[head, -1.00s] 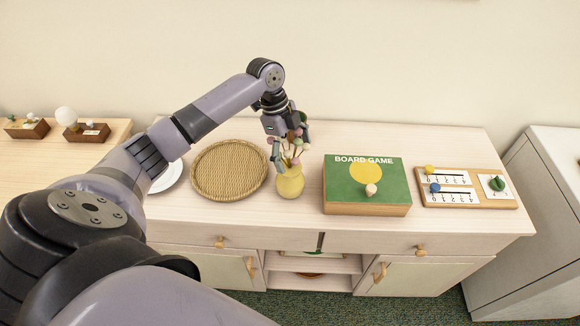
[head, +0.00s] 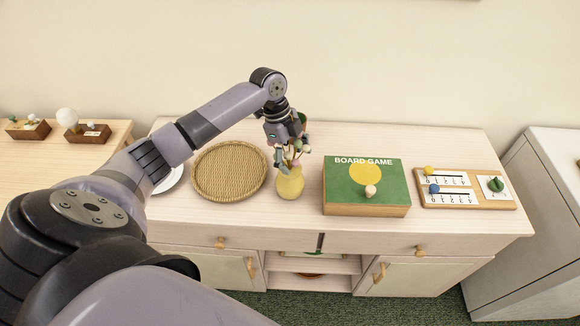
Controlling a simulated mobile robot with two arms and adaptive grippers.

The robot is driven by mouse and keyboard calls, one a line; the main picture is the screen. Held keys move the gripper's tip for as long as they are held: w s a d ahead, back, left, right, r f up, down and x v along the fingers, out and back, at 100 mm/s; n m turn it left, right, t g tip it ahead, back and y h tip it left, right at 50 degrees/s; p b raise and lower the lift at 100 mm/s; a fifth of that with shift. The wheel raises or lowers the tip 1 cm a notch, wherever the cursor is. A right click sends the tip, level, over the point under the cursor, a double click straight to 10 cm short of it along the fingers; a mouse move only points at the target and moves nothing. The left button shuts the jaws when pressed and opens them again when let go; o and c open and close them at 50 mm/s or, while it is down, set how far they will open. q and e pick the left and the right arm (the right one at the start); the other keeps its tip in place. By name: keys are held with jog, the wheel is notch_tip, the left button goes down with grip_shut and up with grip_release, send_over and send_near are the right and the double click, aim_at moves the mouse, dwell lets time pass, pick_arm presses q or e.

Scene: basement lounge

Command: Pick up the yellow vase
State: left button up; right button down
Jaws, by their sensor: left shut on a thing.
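The yellow vase (head: 290,184) stands upright on the light wood cabinet top, between the woven tray and the board game box. Several flower stems with small round heads rise from its mouth. My left gripper (head: 287,155) comes down from above at the flowers, over the vase's mouth. It is shut on the flower stems or the vase's top; the flowers hide the exact contact. The vase's base appears to be on or very near the cabinet top. My right gripper is not in view.
A round woven tray (head: 229,171) lies left of the vase, with a white plate (head: 169,180) partly behind my arm. A green board game box (head: 366,186) stands close on the right. A counting board (head: 465,188) lies farther right. The cabinet's front strip (head: 255,211) is clear.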

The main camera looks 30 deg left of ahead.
pick_arm(q)
jog(key=shift+s+f, duration=0.15)
jog(key=c, duration=0.8)
jog(key=shift+d, duration=0.1)
jog(key=shift+c, duration=0.2)
